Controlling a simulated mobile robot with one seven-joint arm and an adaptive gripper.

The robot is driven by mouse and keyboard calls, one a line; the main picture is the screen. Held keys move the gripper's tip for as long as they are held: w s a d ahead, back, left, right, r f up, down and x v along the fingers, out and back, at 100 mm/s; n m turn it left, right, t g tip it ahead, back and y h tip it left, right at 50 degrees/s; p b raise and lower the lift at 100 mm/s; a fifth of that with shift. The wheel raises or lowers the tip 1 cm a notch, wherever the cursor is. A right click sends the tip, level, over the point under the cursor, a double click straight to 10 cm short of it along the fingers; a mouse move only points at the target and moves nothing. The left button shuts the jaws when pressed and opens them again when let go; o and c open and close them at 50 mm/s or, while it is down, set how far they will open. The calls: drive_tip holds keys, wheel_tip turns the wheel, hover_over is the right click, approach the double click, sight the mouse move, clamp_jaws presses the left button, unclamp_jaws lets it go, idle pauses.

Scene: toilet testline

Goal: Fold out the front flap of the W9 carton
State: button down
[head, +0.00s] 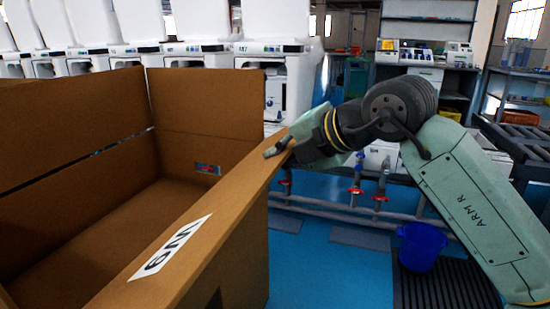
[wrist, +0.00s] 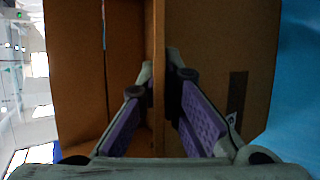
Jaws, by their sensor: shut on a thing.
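The W9 carton (head: 245,240) is a large brown box, open at the top, filling the left of the head view. Its flap with the white W9 label (head: 170,248) runs along the near right side as a long, narrow-looking strip; its exact angle is hard to tell. My gripper (head: 280,147) is at the far end of this flap. In the wrist view, the purple-padded fingers of my gripper (wrist: 160,82) stand on either side of a thin cardboard edge (wrist: 158,40) and are shut on it. The fingertips are partly hidden in the head view.
Other carton flaps (head: 205,100) stand upright at the back and left. White toilet units (head: 270,60) line the rear. Pipes with red valves (head: 355,190) and a blue bucket (head: 420,245) are right of the carton. Blue floor (head: 325,270) lies clear beside it.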

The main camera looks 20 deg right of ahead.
drive_tip(key=c, duration=1.8)
unclamp_jaws()
drive_tip(key=v, duration=1.2)
